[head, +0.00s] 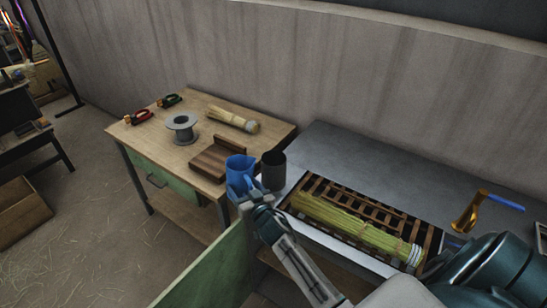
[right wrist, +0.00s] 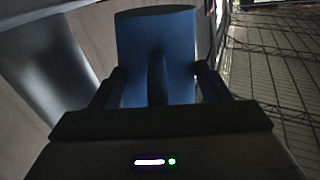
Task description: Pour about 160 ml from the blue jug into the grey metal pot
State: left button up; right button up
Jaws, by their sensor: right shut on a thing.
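The blue jug (head: 238,173) is held by my right gripper (head: 245,199), whose fingers are shut on its handle side. In the right wrist view the jug (right wrist: 157,50) sits between the two fingers (right wrist: 155,85). It looks roughly upright; I cannot tell whether it tilts slightly. The dark grey metal pot (head: 273,171) stands upright just right of the jug, at the left end of the grey bench. A grey cylinder, probably the pot (right wrist: 45,60), shows at the left of the right wrist view. No liquid can be seen. My left gripper is not in view.
The grey bench (head: 345,150) holds a slatted rack with a green straw bundle (head: 360,225) and a brass-coloured tool (head: 468,213). The wooden table (head: 165,150) behind holds a spool (head: 181,127), a small broom (head: 233,119), pliers and a wooden block (head: 215,160).

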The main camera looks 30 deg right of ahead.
aim_at(249, 171)
jog(key=r+m, duration=0.1)
jog(key=d+r+m+p, duration=0.1)
jog(key=m, duration=0.1)
jog(key=m+p, duration=0.1)
jog(key=shift+d+r, duration=0.35)
jog(key=shift+r, duration=0.05)
jog(key=r+m+p, duration=0.1)
jog(key=d+r+m+p, duration=0.1)
jog(key=shift+r+p, duration=0.3)
jog(key=shift+r, duration=0.1)
jog(key=shift+a, duration=0.1)
jog(key=shift+r+m, duration=0.2)
jog(key=shift+m, duration=0.3)
jog(key=shift+r+m+p, duration=0.2)
jog(key=shift+m+p, duration=0.1)
jog(key=shift+p, duration=0.1)
jog(key=shift+f+m, duration=0.15)
jog(key=shift+m, duration=0.75)
jog(key=shift+r+m+p, duration=0.95)
jog(key=shift+r+m, duration=0.1)
jog(key=shift+m, duration=0.35)
dwell(1.8)
